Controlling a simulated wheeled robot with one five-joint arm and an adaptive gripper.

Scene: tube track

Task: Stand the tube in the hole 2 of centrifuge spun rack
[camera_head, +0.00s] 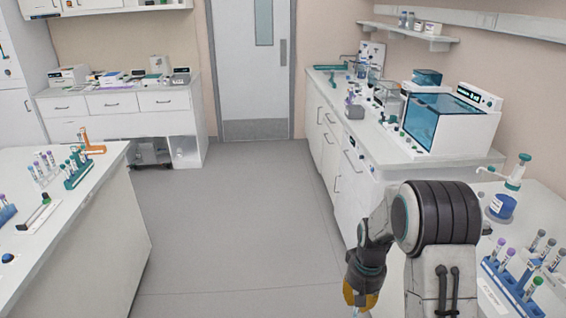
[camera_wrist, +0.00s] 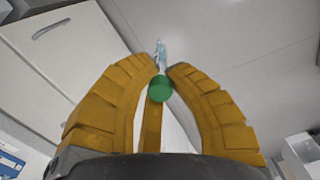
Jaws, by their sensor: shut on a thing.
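My gripper (camera_head: 361,292) hangs low in the head view, in front of the right-hand counter and over the floor. In the wrist view its yellow fingers (camera_wrist: 160,80) are closed around a tube with a green cap (camera_wrist: 160,88). The tube's clear body points away from the camera. A blue rack (camera_head: 512,291) with several capped tubes and a white label stands on the near right counter, to the right of my arm. The label is too small to read, so I cannot tell which rack is the centrifuge spun rack. The hole numbers cannot be read.
The left bench holds a green rack (camera_head: 77,177), an orange rack (camera_head: 94,148) and other tubes. A blue-windowed machine (camera_head: 430,122) stands on the right counter. A dispenser bottle (camera_head: 503,206) stands behind the blue rack. The floor (camera_head: 235,230) between the benches is clear.

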